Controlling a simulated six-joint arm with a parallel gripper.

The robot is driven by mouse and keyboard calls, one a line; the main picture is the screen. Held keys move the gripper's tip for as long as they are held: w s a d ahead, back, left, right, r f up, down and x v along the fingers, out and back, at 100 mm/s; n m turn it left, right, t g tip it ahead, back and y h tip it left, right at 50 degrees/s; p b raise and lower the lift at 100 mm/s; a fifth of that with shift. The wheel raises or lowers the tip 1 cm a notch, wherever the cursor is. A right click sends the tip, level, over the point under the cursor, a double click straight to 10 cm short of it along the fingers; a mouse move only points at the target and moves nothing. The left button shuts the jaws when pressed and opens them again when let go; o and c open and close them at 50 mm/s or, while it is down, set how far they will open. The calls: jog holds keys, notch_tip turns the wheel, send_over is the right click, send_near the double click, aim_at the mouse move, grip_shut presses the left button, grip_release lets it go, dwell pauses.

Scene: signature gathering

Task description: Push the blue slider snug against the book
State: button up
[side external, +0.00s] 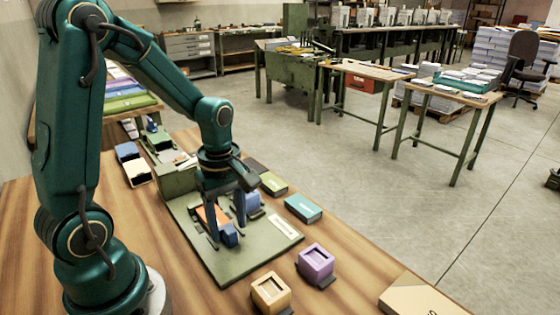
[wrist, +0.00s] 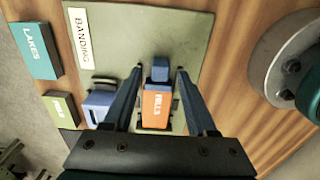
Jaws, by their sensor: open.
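The orange book (wrist: 157,107), marked "HILLS", lies on the green board (wrist: 190,35); in the side view the book (side external: 205,214) is partly hidden by my gripper. A small blue block, seemingly the slider (wrist: 159,70), stands at the book's far end in the wrist view. It also shows at the book's near end in the side view (side external: 230,237). I cannot tell whether a thin gap separates them. My gripper (wrist: 158,74) is open and points down over the board. Its fingers lie on both sides of the book and slider, apart from them in the wrist view.
A second blue block (wrist: 99,103) stands left of the fingers. A "BANDING" label (wrist: 82,37) lies on the board. A teal "LAKES" block (wrist: 36,50), a purple block (side external: 316,262) and a tan block (side external: 271,290) stand off the board. The board's near end is clear.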

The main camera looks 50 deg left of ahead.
aim_at(230, 229)
jog(key=shift+r, duration=2.4)
jog(key=shift+d+r, duration=0.1)
jog(key=s+d+r+m+t, duration=0.5)
jog(key=d+r+m, duration=0.1)
jog(key=m, duration=1.2)
jog(key=shift+s+d+r+t, duration=0.3)
jog(key=shift+s+d+r, duration=0.05)
jog(key=shift+d, duration=0.2)
